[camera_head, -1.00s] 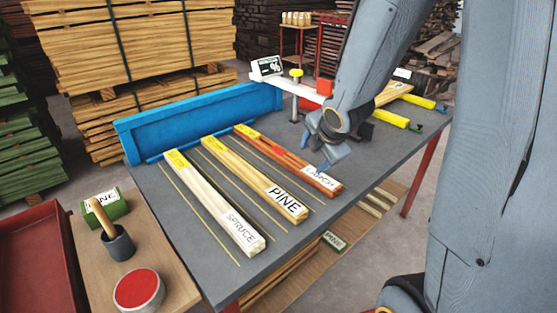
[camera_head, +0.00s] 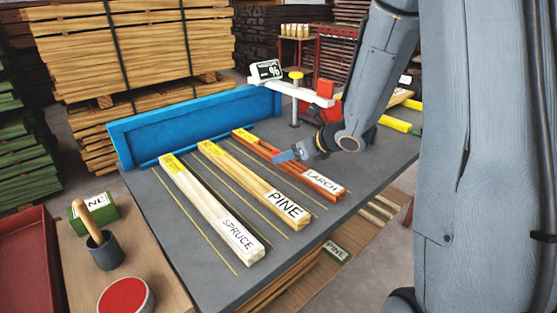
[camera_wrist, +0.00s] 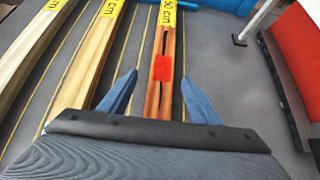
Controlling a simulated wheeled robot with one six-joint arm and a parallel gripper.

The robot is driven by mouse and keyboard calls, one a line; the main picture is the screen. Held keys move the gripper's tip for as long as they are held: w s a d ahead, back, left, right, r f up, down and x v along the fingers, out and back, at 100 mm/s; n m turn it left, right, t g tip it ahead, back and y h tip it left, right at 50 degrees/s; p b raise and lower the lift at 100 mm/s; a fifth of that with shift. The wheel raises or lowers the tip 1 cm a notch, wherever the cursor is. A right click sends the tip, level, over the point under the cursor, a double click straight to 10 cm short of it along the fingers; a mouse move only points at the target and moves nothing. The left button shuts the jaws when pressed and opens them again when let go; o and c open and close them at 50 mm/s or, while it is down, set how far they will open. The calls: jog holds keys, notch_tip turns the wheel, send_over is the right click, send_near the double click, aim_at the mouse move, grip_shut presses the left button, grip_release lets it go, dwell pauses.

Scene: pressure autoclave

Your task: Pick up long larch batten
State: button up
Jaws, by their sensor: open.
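The larch batten (camera_head: 299,175) is reddish-brown, with a white LARCH label at its near end and a yellow tag at its far end. It lies on the grey table, rightmost of three battens. In the wrist view the larch batten (camera_wrist: 157,97) runs between the two blue fingers, with a red patch on it. My gripper (camera_head: 285,156) is over the middle of the batten. In the wrist view my gripper (camera_wrist: 160,88) is open, one finger on each side of the batten; whether it touches the batten cannot be told.
The PINE batten (camera_head: 258,186) and SPRUCE batten (camera_head: 210,205) lie to the left, with thin strips between. A blue fence (camera_head: 195,122) stands behind. A clamp-like stand (camera_head: 296,100) and a red block (camera_wrist: 304,50) stand to the right. The table's near left is bare.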

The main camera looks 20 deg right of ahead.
jog(key=shift+p+x, duration=0.45)
jog(key=shift+x, duration=2.2)
jog(key=shift+w+d, duration=0.1)
jog(key=shift+d, duration=0.05)
jog(key=shift+r, duration=0.1)
jog(key=c, duration=1.4)
jog(key=shift+c, duration=0.2)
